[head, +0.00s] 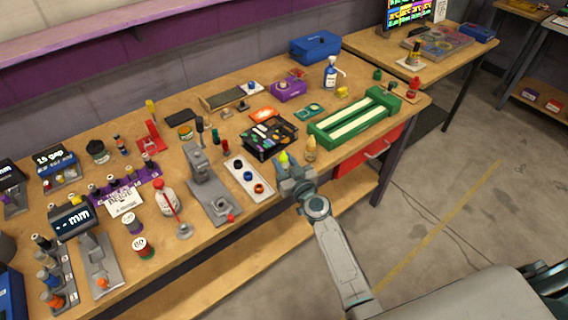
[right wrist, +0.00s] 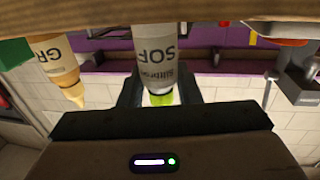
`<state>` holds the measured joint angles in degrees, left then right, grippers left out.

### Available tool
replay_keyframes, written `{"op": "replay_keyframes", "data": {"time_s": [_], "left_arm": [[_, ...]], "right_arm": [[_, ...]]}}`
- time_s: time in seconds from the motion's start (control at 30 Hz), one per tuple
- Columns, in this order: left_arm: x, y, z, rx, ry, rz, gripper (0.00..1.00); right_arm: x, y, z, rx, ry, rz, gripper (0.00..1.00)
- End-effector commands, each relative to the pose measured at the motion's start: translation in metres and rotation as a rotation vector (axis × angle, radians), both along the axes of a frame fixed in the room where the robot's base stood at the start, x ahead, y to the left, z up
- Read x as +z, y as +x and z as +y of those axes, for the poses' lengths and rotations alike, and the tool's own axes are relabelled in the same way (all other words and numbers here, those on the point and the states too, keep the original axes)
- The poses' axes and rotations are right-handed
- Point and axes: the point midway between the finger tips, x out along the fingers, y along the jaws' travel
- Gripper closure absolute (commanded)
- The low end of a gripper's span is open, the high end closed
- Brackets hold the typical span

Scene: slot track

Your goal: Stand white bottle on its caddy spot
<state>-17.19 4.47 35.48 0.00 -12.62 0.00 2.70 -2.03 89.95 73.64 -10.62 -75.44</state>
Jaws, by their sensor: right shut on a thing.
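The white bottle (right wrist: 160,55) has dark lettering "SOF" and a yellow-green tip. In the right wrist view it stands between my right gripper's fingers (right wrist: 160,92). My right gripper (head: 290,178) is shut on it at the table's front edge. In the head view only the bottle's tip (head: 284,158) shows clearly above the fingers; the gripper hides the rest. The bottle looks upright; I cannot tell if its base touches the table. I cannot tell for sure which item is its caddy. My left gripper is not in view.
A tan-tipped bottle (head: 310,149) stands just right of the gripper; it also shows in the right wrist view (right wrist: 57,60). A black tray (head: 269,137) lies behind, a green slot track (head: 355,118) to the right, a white strip with rings (head: 248,178) to the left.

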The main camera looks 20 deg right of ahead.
Motion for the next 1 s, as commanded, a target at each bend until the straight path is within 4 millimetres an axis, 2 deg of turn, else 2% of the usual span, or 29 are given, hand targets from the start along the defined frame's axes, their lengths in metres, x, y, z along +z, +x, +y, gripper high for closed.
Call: {"op": "replay_keyframes", "data": {"time_s": [0.17,0.2,0.3,0.77,0.87,1.0], "left_arm": [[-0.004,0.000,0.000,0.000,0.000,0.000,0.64],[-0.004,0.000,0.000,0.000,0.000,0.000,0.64],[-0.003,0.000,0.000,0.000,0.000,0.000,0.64],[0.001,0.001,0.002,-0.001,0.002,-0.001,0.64],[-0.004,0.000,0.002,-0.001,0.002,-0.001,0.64],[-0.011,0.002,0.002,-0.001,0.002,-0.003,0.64]], "right_arm": [[-0.003,0.000,0.000,0.000,0.000,0.000,0.92],[-0.003,0.000,0.000,0.000,0.000,0.000,0.68],[-0.002,0.000,0.000,0.000,0.001,0.000,0.48],[-0.002,0.000,0.000,0.000,0.001,0.000,0.48],[-0.007,-0.019,-0.003,0.000,-0.002,0.002,0.48],[-0.003,-0.049,-0.006,0.000,-0.002,0.001,0.48]]}}
